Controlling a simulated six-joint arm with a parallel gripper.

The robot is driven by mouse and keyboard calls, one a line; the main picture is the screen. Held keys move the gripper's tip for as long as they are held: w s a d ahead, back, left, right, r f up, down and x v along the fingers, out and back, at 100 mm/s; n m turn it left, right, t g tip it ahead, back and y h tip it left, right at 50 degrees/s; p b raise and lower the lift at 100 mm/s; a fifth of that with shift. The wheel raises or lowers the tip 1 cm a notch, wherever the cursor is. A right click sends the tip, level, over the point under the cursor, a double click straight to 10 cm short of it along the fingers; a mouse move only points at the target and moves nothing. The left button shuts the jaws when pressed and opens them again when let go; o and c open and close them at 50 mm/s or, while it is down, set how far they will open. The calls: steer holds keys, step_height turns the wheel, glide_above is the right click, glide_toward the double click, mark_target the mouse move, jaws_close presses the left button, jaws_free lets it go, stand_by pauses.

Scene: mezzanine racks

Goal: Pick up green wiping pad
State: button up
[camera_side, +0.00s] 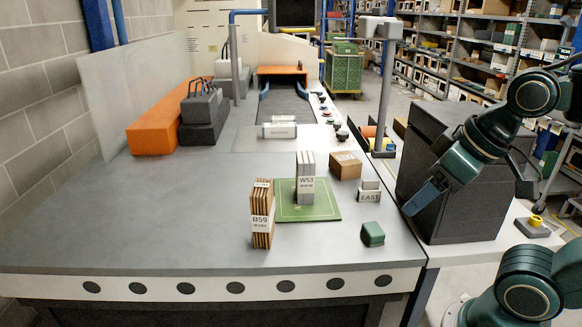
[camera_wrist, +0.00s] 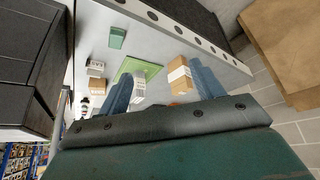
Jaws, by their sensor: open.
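The green wiping pad (camera_side: 373,234), a small dark green block, lies on the grey table near its front right corner. It also shows in the wrist view (camera_wrist: 117,37), at the upper left. A flat, lighter green mat (camera_side: 325,210) lies to its left. My gripper (camera_side: 412,210) is open and empty, raised in the air to the right of the pad and apart from it. In the wrist view, the two blue fingers of my gripper (camera_wrist: 161,72) are spread wide, and the pad is beyond them, outside the gap.
A grey bundle marked W53 (camera_side: 306,185) stands on the mat; a brown bundle marked B59 (camera_side: 262,225) stands left of it. A cardboard box (camera_side: 345,165) and an EAST block (camera_side: 369,194) sit behind the pad. A dark cabinet (camera_side: 450,190) stands right.

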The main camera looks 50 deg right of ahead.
steer(key=m+g, duration=0.6)
steer(key=m, duration=0.1)
glide_above(376, 232)
step_height(376, 232, down, 11)
steer(key=shift+f, duration=4.4)
steer(key=shift+f, duration=0.15)
steer(key=shift+f, duration=2.45)
steer(key=shift+c, duration=0.5)
steer(key=c, duration=1)
